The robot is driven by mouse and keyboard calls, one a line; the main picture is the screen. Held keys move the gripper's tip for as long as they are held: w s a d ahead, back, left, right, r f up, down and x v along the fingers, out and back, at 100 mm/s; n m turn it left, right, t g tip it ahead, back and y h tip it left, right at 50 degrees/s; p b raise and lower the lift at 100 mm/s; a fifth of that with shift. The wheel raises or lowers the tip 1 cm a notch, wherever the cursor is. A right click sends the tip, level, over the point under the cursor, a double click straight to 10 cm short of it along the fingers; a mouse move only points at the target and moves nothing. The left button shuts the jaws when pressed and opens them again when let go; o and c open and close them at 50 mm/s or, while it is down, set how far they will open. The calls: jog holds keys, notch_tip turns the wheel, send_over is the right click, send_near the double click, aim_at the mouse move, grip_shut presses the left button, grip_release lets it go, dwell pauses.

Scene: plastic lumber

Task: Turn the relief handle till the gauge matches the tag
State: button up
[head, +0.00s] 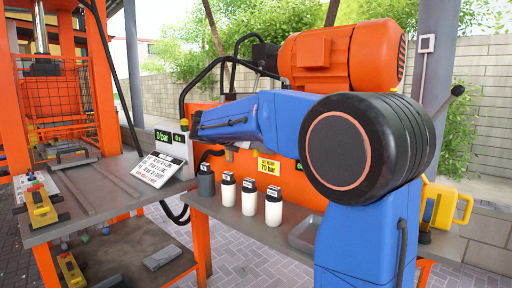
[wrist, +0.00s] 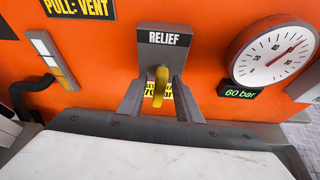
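The yellow relief handle (wrist: 160,84) hangs below a grey block labelled RELIEF (wrist: 164,38) on the orange panel in the wrist view. My gripper (wrist: 161,98) is open, its two grey fingers on either side of the handle with gaps showing; no contact is visible. The round gauge (wrist: 273,55) is at right, with a red needle pointing up and right; the green display (wrist: 241,92) under it reads 60 bar. The yellow tag (wrist: 148,91) is partly hidden behind handle and fingers; "70 bar" shows. The tag also shows in the head view (head: 268,166), its first digit unclear.
A "PULL: VENT" label (wrist: 78,8) and a level strip (wrist: 52,60) are left of the handle. In the head view, white bottles (head: 249,197) stand on the bench below the panel. An orange motor (head: 343,58) sits above. My blue arm covers part of the panel.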

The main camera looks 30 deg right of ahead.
grip_shut()
jog(key=shift+m+t, duration=0.3)
jog(key=shift+s+d+m+t, duration=0.1)
jog(key=shift+m+t, duration=0.4)
jog(key=shift+m, duration=0.4)
jog(key=m+t, duration=0.2)
jog(key=shift+s+f+m+y, duration=0.1)
jog(key=shift+m+y, duration=0.2)
jog(key=m+t, duration=0.1)
jog(key=m, duration=0.2)
jog(key=shift+s+f+t, duration=0.1)
jog(key=shift+f+t, duration=0.05)
jog(key=shift+t, duration=0.25)
jog(key=m+t, duration=0.1)
jog(key=m, duration=0.2)
jog(key=shift+f+m+h, duration=0.15)
jog(key=shift+m+h, duration=0.15)
jog(key=shift+h, duration=0.1)
